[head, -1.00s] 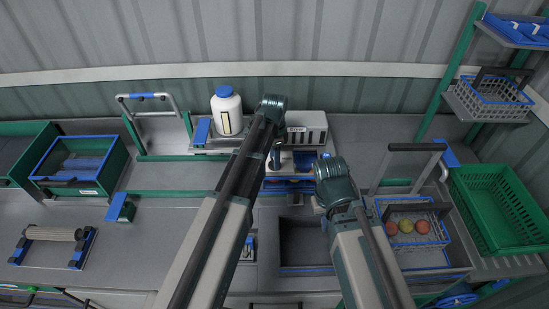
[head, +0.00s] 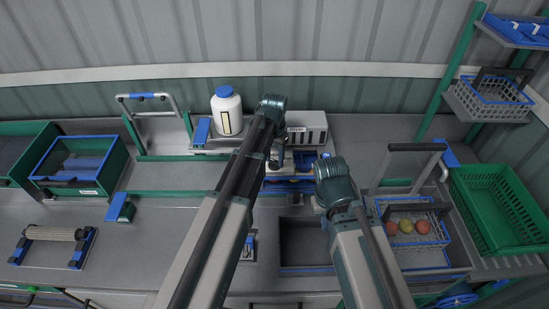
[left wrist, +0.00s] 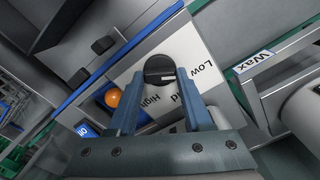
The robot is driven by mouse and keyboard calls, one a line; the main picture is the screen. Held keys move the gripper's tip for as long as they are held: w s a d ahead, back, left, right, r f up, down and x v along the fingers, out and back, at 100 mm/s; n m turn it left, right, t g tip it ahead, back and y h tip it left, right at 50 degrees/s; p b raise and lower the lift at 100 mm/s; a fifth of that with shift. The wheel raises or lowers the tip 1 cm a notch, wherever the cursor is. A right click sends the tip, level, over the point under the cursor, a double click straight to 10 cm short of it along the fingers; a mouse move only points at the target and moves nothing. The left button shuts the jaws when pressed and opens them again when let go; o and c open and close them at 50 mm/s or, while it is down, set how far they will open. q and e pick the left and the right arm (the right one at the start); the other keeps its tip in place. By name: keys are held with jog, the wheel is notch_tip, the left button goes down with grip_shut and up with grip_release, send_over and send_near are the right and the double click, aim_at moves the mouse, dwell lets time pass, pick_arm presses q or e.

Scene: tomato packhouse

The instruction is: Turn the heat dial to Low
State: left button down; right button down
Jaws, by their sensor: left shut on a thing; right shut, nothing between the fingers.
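The black heat dial (left wrist: 159,70) sits on a white panel in the left wrist view, with a light mark on its lower right part. "Low" is printed to its right and "High" below left; another label is partly hidden by a finger. My left gripper (left wrist: 160,76) is shut on the dial, one finger on each side. In the head view my left gripper (head: 276,160) is in front of the grey dryer box (head: 308,130), and the dial is hidden there. My right gripper (head: 318,207) is shut and empty, largely hidden behind its wrist, over the bench.
A white bottle with a blue cap (head: 227,110) stands left of the dryer. An orange ball-like thing (left wrist: 113,98) shows left of the dial. A wire basket with tomatoes (head: 410,245) and a green crate (head: 497,208) are at the right. A sunken bin (head: 305,243) lies below.

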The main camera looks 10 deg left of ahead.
aim_at(274, 161)
dwell(0.4)
pick_arm(q)
jog(key=shift+c, duration=1.6)
grip_release()
notch_tip(274, 161, up, 14)
jog(key=p, duration=1.4)
jog(key=shift+f, duration=0.1)
